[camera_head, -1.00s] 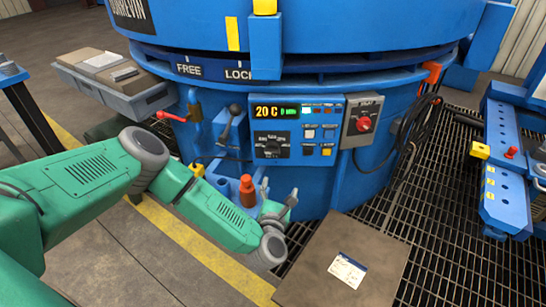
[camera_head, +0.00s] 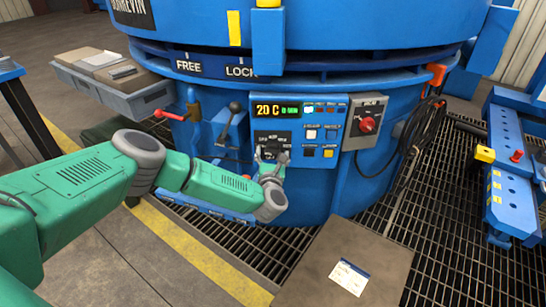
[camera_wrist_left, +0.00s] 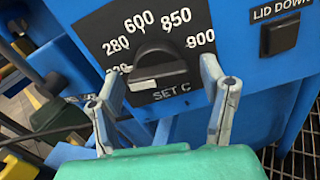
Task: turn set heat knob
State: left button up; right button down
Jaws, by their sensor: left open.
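The set heat knob (camera_wrist_left: 157,70) is a black bar knob on a dark dial plate marked SET C, with numbers such as 280, 600, 850 and 900 around it. In the head view the same dial (camera_head: 273,139) is on the blue control panel, partly hidden by my gripper. My left gripper (camera_head: 271,160) is raised in front of the dial. In the left wrist view its two fingers (camera_wrist_left: 160,96) are apart, one on each side below the knob, with nothing between them. I cannot tell whether they touch the panel. My right gripper is out of view.
The panel display (camera_head: 275,110) reads 20 C. A grey box with a red rotary switch (camera_head: 367,125) is right of the panel. Levers stand to its left, including a red-handled one (camera_head: 170,115). A LID DOWN button (camera_wrist_left: 279,35) is right of the dial.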

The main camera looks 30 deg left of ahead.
pick_arm(q)
jog(key=shift+w+a, duration=0.25)
jog(key=shift+a, duration=0.05)
jog(key=shift+d, duration=0.15)
jog(key=shift+d+r, duration=0.1)
jog(key=shift+d, duration=0.05)
jog(key=c, duration=1.2)
